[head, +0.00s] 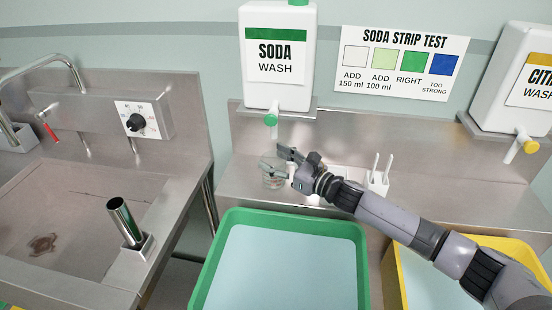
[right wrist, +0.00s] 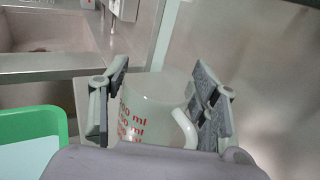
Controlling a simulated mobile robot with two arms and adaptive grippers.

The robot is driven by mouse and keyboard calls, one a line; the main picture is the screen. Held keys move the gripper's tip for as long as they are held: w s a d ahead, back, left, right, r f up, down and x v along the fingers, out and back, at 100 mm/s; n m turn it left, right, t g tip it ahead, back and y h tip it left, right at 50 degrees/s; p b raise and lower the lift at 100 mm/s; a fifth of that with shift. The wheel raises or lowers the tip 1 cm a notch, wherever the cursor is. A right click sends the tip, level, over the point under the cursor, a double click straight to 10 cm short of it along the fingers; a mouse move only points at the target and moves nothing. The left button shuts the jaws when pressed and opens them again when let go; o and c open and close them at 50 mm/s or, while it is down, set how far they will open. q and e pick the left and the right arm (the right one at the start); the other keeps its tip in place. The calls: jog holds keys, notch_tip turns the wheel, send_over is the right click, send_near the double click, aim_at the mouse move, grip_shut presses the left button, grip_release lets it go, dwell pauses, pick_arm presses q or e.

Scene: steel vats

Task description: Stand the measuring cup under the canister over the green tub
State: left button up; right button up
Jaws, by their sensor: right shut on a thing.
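The measuring cup (head: 272,178) is clear, with red ml marks and a handle. In the head view it is upright at the steel ledge behind the green tub (head: 290,217), below the green tap (head: 271,119) of the white soda wash canister (head: 278,95). My right gripper (head: 292,158) comes in from the right and is shut on the cup. In the right wrist view the cup (right wrist: 155,115) is between the two fingers, its handle at the right finger. I cannot tell whether its base touches the ledge. My left gripper is not in view.
A yellow tub (head: 394,275) and a citric wash canister (head: 500,100) stand at right. A white holder with sticks (head: 378,183) is on the ledge near my right arm. A steel sink (head: 70,215) with a metal cylinder (head: 124,220) at its edge is at left. A soda strip chart (head: 400,62) hangs behind.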

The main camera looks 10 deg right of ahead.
jog(key=shift+f, duration=0.25)
jog(key=shift+f, duration=0.2)
jog(key=o, duration=1.1)
jog(key=shift+r, duration=0.1)
